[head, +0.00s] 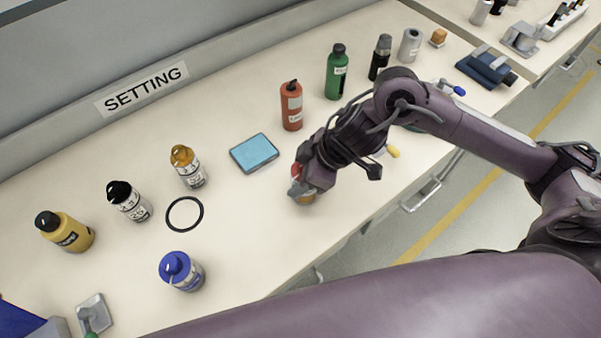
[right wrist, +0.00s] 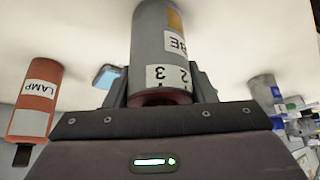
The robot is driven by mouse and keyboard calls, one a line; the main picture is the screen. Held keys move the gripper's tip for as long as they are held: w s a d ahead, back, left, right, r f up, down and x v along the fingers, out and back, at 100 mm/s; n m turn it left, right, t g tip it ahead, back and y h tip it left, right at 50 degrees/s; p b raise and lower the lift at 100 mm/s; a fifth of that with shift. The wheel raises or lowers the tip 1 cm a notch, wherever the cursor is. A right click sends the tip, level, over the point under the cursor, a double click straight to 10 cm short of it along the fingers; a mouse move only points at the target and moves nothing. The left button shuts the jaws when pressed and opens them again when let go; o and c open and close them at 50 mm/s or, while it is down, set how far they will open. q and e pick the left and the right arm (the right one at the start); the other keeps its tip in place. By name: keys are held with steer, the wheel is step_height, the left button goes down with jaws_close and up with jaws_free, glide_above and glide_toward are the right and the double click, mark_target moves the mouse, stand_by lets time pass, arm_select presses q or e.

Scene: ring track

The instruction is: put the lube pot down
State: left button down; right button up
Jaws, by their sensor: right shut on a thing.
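The lube pot (right wrist: 160,50) is a grey cylinder with an orange patch and a white label, partly readable as "BE" and "2 3". It fills the middle of the right wrist view, between the fingers of my right gripper (right wrist: 158,92), which is shut on it. In the head view my right gripper (head: 304,186) is over the front part of the bench, right of the ring and below the blue pad. There the pot (head: 306,199) is mostly hidden by the gripper, with a small orange-brown part showing. Whether it touches the bench I cannot tell. My left gripper is not in view.
The cream bench (head: 235,230) has a "SETTING" sign at its back. A red bottle (head: 291,106) and blue pad (head: 254,153) stand near the gripper. A black ring (head: 185,214) lies left, with a blue-capped bottle (head: 182,271) in front. Bench between ring and gripper is clear.

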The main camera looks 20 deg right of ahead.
steer(key=shift+f, duration=0.1)
steer(key=o, duration=1.1)
steer(key=shift+r, duration=0.3)
steer(key=v, duration=1.1)
steer(key=shift+s+d+r+p, duration=0.1)
steer(key=shift+d+r+p, duration=0.15)
steer(key=shift+p, duration=0.1)
